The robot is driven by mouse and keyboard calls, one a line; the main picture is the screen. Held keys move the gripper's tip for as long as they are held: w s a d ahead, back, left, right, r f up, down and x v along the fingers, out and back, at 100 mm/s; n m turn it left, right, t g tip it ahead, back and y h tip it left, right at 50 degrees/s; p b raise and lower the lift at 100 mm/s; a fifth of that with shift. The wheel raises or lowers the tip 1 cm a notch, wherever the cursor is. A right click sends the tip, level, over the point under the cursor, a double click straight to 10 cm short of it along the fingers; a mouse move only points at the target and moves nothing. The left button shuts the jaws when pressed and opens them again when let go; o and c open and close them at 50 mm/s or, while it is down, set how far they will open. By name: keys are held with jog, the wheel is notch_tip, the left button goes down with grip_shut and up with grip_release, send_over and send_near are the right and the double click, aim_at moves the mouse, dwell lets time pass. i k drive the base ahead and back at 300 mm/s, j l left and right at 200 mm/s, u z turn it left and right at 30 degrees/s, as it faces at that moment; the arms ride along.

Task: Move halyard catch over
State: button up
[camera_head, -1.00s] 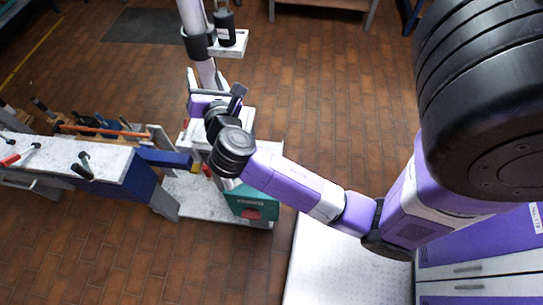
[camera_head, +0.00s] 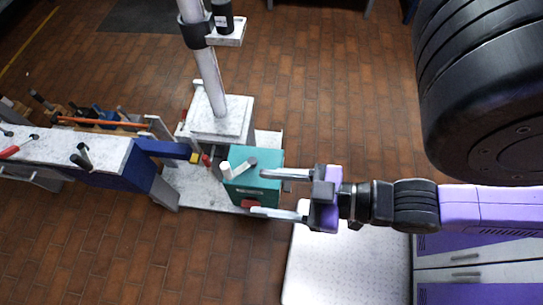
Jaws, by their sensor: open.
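I cannot tell for sure which part is the halyard catch. A white mast (camera_head: 208,80) stands upright on a square pale base (camera_head: 220,120), with a black collar (camera_head: 195,35) around it. The collar is beside a small white shelf (camera_head: 228,38) holding a black cylinder (camera_head: 223,14). A teal box (camera_head: 262,182) stands in front of the mast base, and a white-and-black handle-like piece (camera_head: 240,168) shows at its top. My gripper (camera_head: 258,193) is open and empty. Its fingers point left and overlap the box's right side in the picture; contact is unclear.
A bench (camera_head: 95,148) with a blue end and several tools is at the left. A blue beam (camera_head: 165,150) runs from it towards the mast stand. A pale perforated surface (camera_head: 345,270) lies below my arm. The brick floor (camera_head: 320,110) behind is open.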

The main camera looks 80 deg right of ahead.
aim_at(249, 202)
jog(key=k+j+z, duration=0.15)
jog(key=k, duration=0.55)
jog(key=k+j+z, duration=0.2)
jog(key=k, duration=0.55)
jog(key=i+l, duration=0.05)
jog(key=l, duration=0.05)
